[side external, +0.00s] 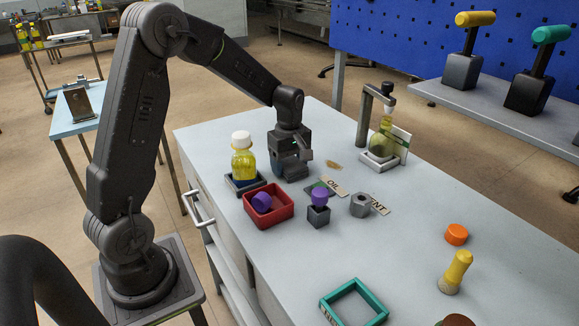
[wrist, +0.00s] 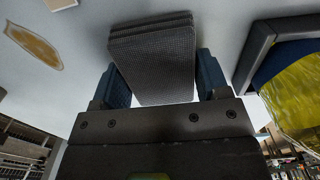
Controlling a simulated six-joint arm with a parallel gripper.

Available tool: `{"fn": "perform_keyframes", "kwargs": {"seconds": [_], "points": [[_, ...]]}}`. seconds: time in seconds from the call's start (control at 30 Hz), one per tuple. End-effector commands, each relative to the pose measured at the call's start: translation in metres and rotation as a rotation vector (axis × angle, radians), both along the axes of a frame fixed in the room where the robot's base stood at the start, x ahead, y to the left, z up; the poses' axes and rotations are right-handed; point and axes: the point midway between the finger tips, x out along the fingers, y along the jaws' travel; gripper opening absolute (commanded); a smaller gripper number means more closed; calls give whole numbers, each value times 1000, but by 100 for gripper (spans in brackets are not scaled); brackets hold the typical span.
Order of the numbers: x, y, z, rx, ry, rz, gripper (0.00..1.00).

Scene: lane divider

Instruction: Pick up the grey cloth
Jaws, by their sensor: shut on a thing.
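The grey cloth (wrist: 152,62) is a thick folded, textured pad in the wrist view. It sits between the two blue-padded fingers of my gripper (wrist: 163,78), and both fingers press its sides. In the side external view my gripper (side external: 291,166) points down low over the table, just right of the bottle of yellow liquid. The cloth is mostly hidden there by the gripper, and I cannot tell whether it touches the table. A tan stain (side external: 334,167) lies on the table to the right of my gripper; it also shows in the wrist view (wrist: 34,46).
The yellow bottle (side external: 243,163) stands close left in a dark holder (side external: 233,185). A red tray (side external: 272,221) with a purple piece, a grey block (side external: 318,216) and a hex nut (side external: 360,205) are in front. A flask stand (side external: 366,140) is behind right. A teal frame (side external: 375,300) lies nearer.

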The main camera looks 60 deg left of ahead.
Motion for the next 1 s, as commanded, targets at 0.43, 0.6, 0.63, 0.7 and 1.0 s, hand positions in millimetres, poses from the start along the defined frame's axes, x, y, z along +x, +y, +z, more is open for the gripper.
{"fn": "perform_keyframes", "kwargs": {"seconds": [0.43,0.6,0.63,0.7,1.0], "points": [[1,0,51,2,-6,0,45],[0,0,81,1,-3,0,45],[1,0,85,2,-4,0,45],[1,0,93,1,-3,0,45],[0,0,101,0,0,0,45]]}}
